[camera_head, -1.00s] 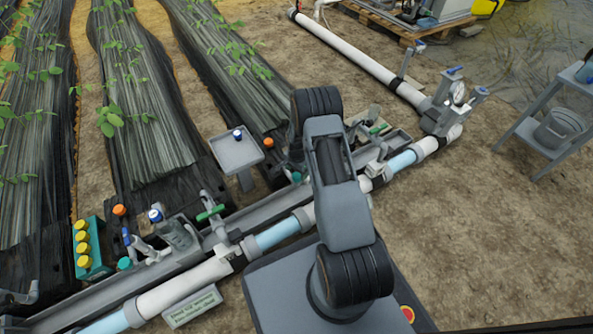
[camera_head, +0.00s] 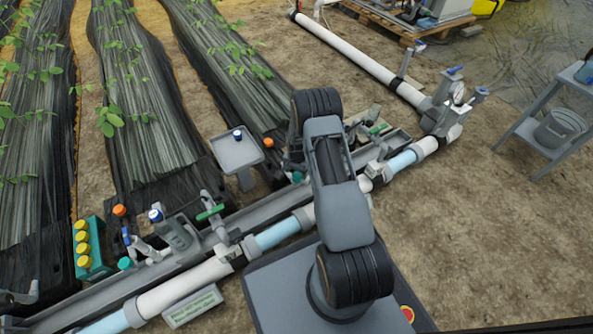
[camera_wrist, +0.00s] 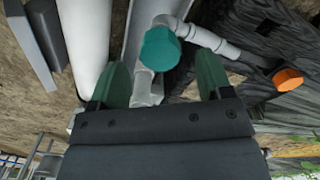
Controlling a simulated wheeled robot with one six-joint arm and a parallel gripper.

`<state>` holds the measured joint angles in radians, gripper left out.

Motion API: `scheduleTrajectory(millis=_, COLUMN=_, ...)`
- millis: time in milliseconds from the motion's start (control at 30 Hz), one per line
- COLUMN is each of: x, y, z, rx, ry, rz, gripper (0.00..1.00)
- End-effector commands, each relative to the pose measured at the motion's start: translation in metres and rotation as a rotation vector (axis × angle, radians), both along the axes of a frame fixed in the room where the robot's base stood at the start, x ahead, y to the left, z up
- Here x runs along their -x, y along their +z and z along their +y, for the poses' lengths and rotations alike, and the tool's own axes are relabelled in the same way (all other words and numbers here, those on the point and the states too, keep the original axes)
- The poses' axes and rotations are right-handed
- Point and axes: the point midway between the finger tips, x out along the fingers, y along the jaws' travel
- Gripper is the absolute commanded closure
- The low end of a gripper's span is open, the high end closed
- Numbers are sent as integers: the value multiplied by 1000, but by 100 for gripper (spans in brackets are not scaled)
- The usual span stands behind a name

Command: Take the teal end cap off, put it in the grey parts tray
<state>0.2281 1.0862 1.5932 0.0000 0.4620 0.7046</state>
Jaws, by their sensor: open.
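A teal end cap (camera_wrist: 160,48) sits on a white pipe fitting in the wrist view. My gripper (camera_wrist: 161,62) is open, with one green finger to each side of the cap in the picture. Nothing is held. I cannot tell how far the fingertips are from the cap in depth. In the head view, a teal cap (camera_head: 296,177) shows beside my arm, which hides the gripper. Another teal cap (camera_head: 124,263) is at the lower left. A grey tray (camera_head: 245,160) on a post stands left of my arm, with a small blue-topped item on it.
An orange cap (camera_wrist: 288,78) is on the same pipework, to the right in the wrist view. A thick white pipe (camera_wrist: 88,40) runs close to the left finger. A teal rack (camera_head: 92,250) with several yellow caps stands at the left. Bare soil lies right of the pipe.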

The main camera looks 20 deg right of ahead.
Motion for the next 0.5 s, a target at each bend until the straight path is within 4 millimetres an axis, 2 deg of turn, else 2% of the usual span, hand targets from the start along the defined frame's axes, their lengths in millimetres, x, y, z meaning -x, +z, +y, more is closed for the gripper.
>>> scheduleTrajectory(millis=200, x=1, y=-20, z=0, rx=0, ry=0, rz=3, gripper=28)
scheduleTrajectory(millis=500, x=0, y=-38, z=0, rx=0, ry=0, rz=1, gripper=28)
